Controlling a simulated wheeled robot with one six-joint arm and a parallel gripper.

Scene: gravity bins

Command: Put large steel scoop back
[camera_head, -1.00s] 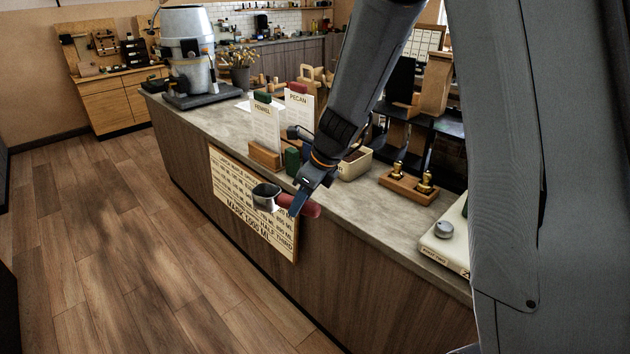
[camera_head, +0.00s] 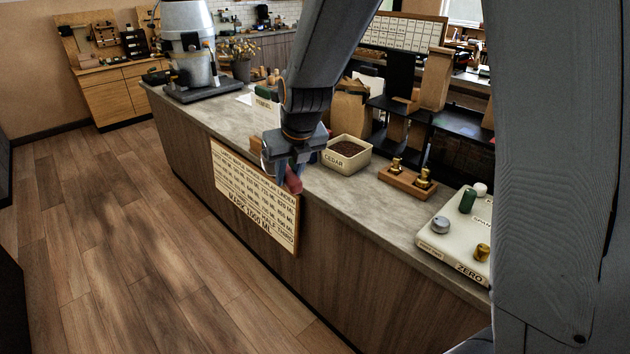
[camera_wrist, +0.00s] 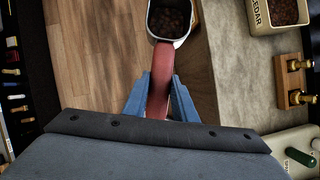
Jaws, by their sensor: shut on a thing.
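The steel scoop (camera_wrist: 169,22) has a red handle (camera_wrist: 160,85) and holds dark brown beans or pellets in its bowl, as the wrist view shows. My gripper (camera_wrist: 160,100) is shut on the red handle, with a blue finger on each side. In the head view my gripper (camera_head: 285,170) is at the counter's front edge, above the lettered board. There the red handle (camera_head: 292,180) shows below the fingers, and the scoop's bowl is mostly hidden behind my gripper.
A cream bin marked CEDAR (camera_head: 345,155), filled with dark contents, stands on the counter (camera_head: 385,213) to the right. A wooden block with brass pieces (camera_head: 407,180) and a white scale (camera_head: 457,240) stand farther right. A lettered board (camera_head: 250,195) hangs on the counter front.

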